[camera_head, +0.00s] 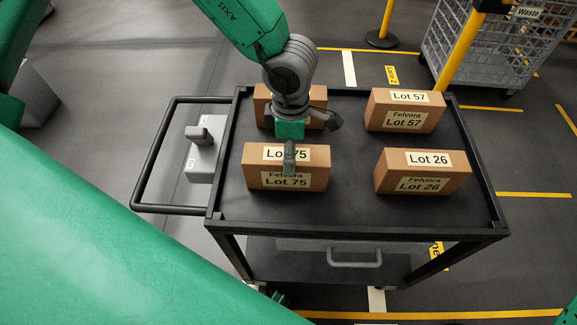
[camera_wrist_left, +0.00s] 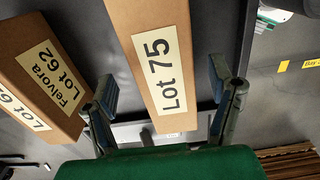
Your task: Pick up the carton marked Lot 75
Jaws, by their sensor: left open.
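The carton marked Lot 75 (camera_head: 316,178) is a brown box with white labels, standing at the front left of the black cart top. My left gripper (camera_head: 291,150) is over it, open, with one finger in front of its labels. In the left wrist view the Lot 75 carton (camera_wrist_left: 155,60) lies between the two spread fingers (camera_wrist_left: 163,88), with gaps visible on both sides. A carton marked Lot 62 (camera_wrist_left: 52,75) is beside it, close to the left finger. My right gripper is not in view.
The Lot 57 carton (camera_head: 405,110) stands at the back right and the Lot 26 carton (camera_head: 422,172) at the front right. Another carton (camera_head: 262,104) is partly hidden behind my left gripper. The cart (camera_head: 350,225) has a raised rim. A wire basket (camera_head: 480,50) stands behind.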

